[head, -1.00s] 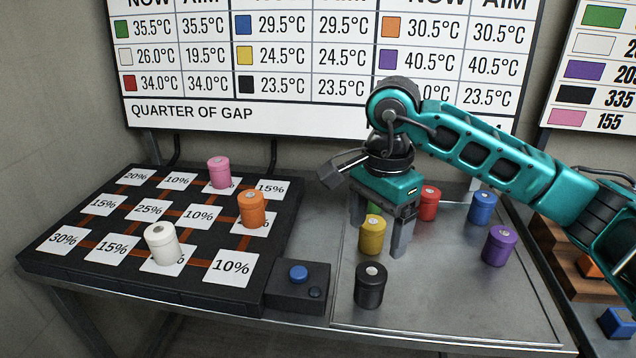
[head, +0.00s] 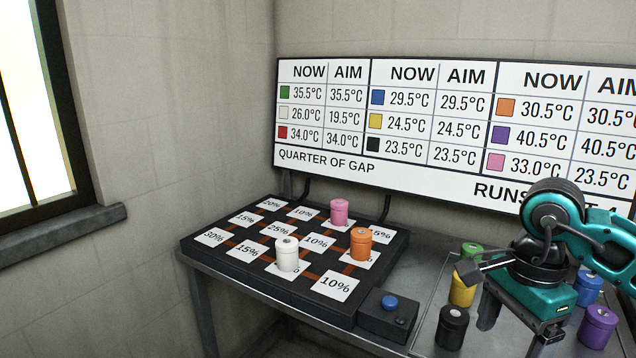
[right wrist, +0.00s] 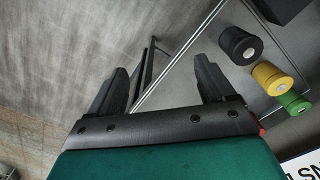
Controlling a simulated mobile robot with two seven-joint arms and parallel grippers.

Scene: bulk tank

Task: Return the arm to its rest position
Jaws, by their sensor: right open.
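My right arm comes in from the right in the head view. Its teal gripper (head: 522,325) is open and hangs beside the loose canisters. In the right wrist view the open fingers (right wrist: 160,78) have nothing between them; the black canister (right wrist: 240,45), yellow canister (right wrist: 272,78) and green canister (right wrist: 293,103) stand apart from them. In the head view a pink canister (head: 339,212), an orange canister (head: 361,244) and a white canister (head: 288,254) stand upright on the dark board (head: 268,290). My left gripper is not in view.
A box with a blue button (head: 390,302) sits between the board and the metal tray (head: 425,325). A blue canister (head: 588,290) and purple canister (head: 598,328) stand right of my gripper. A temperature chart (head: 440,180) is behind; a window is at left.

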